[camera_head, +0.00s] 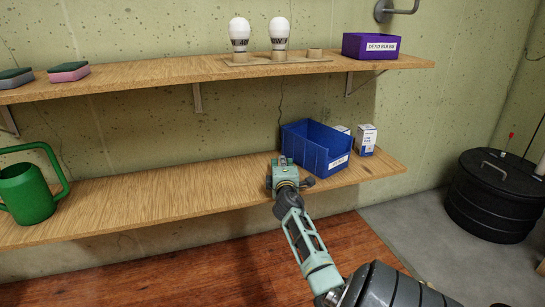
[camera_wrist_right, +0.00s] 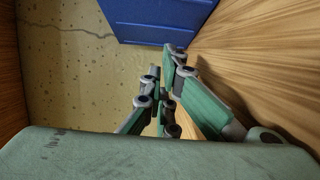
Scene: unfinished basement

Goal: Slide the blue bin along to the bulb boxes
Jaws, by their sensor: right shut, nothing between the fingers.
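The blue bin (camera_head: 305,147) stands on the lower shelf toward its right end, with a white label on its front. It also shows at the top of the right wrist view (camera_wrist_right: 158,20). Two white bulb boxes (camera_head: 366,139) stand just right of the bin, the rear one partly hidden by it. My right gripper (camera_head: 283,164) is at the left side of the bin, over the shelf, shut and empty. In the right wrist view its fingers (camera_wrist_right: 168,75) are close together, with a small gap to the bin. My left gripper is not in view.
The lower shelf (camera_head: 160,195) is bare between the green watering can (camera_head: 28,190) and my gripper. The upper shelf (camera_head: 150,74) holds sponges, two bulbs in a holder and a purple bin (camera_head: 371,47). A black lidded bin (camera_head: 490,195) stands on the floor at right.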

